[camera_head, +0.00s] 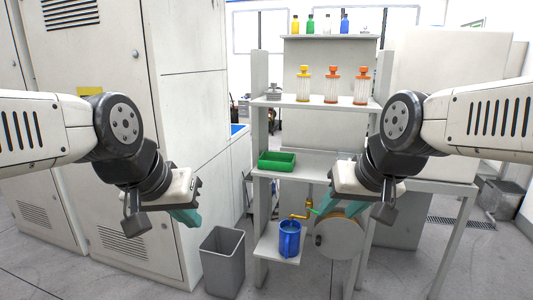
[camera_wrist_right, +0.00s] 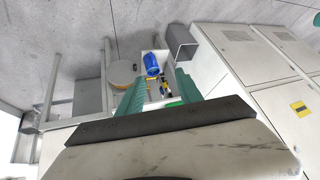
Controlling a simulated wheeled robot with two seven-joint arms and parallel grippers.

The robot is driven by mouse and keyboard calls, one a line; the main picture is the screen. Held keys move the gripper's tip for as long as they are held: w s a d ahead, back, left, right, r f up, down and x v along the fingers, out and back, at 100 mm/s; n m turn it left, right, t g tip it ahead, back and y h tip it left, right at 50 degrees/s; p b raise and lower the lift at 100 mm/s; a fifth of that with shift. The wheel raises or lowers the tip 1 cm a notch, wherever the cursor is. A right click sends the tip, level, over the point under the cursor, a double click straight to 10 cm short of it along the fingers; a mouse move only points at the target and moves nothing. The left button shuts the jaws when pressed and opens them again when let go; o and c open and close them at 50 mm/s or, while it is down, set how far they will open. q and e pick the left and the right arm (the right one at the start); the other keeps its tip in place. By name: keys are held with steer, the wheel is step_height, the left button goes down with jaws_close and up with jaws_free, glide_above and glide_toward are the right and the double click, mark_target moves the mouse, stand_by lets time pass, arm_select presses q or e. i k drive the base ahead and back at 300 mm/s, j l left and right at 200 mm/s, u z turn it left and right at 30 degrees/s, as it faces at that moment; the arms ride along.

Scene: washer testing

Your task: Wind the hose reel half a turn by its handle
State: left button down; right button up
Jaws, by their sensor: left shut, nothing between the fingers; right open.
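The hose reel (camera_head: 338,240) is a round, pale disc with a tan rim, low on the right side of the shelf stand. A small dark knob (camera_head: 318,240) shows at its left; I cannot tell if it is the handle. The reel also shows in the right wrist view (camera_wrist_right: 122,75). My right gripper (camera_head: 350,210) is in front of and above the reel, hiding part of its top. Its teal fingers (camera_wrist_right: 157,88) are apart and empty. My left gripper (camera_head: 187,216) is shut and empty, well left of the reel, in front of the cabinets.
A blue jug (camera_head: 290,239) stands on a low shelf beside the reel, under a brass tap (camera_head: 300,215). A green tray (camera_head: 277,160) and several bottles sit on the shelves above. A grey bin (camera_head: 222,262) stands on the floor at left. Tall cabinets (camera_head: 110,120) line the left.

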mark_target(335, 235)
steer(key=z, duration=0.5)
steer(key=j+u, duration=0.15)
steer(key=j, duration=0.25)
steer(key=i+j+u, duration=0.1)
steer(key=j, duration=0.3)
steer(key=i+j+u, duration=0.15)
steer(key=j, duration=0.25)
steer(key=i+l, duration=0.15)
steer(key=i, duration=0.3)
